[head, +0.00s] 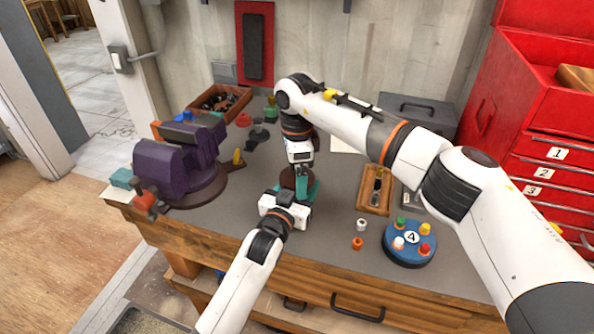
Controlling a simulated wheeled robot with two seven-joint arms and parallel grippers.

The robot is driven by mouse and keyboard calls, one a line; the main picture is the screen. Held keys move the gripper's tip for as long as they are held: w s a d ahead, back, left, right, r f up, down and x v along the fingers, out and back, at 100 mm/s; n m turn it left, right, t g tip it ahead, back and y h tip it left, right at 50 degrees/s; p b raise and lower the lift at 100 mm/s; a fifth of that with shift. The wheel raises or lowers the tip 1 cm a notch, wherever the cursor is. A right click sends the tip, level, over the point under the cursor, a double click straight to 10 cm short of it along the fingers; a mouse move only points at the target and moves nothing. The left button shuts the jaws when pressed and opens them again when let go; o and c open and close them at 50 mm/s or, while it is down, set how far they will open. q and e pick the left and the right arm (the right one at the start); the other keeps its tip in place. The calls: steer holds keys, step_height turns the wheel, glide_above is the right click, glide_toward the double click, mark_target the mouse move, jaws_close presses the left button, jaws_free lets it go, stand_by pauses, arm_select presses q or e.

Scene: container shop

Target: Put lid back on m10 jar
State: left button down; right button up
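A dark brown round thing (287,179), perhaps the jar, stands on the bench between my two grippers and is mostly hidden by them. I cannot tell jar from lid there. My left gripper (306,190) reaches in from the front, its white body low over the bench and its teal fingers beside the brown thing. My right gripper (302,176) comes down from above, its teal fingers pointing down at the same place. The two grippers overlap in the picture, so I cannot see what either one holds or whether they touch the brown thing.
A purple vise (165,165) stands at the left. A blue round holder (409,257) marked 4, with coloured pieces, sits right of small white (361,224) and orange (357,243) pieces. A wooden tray (364,203), a bin (240,91) and a grey toolbox (432,117) stand farther back.

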steer(key=shift+r, duration=2.3)
step_height(320, 180, up, 3)
steer(key=n, duration=0.3)
steer(key=shift+r, duration=0.2)
steer(key=shift+c, duration=0.2)
steer(key=shift+f, duration=4)
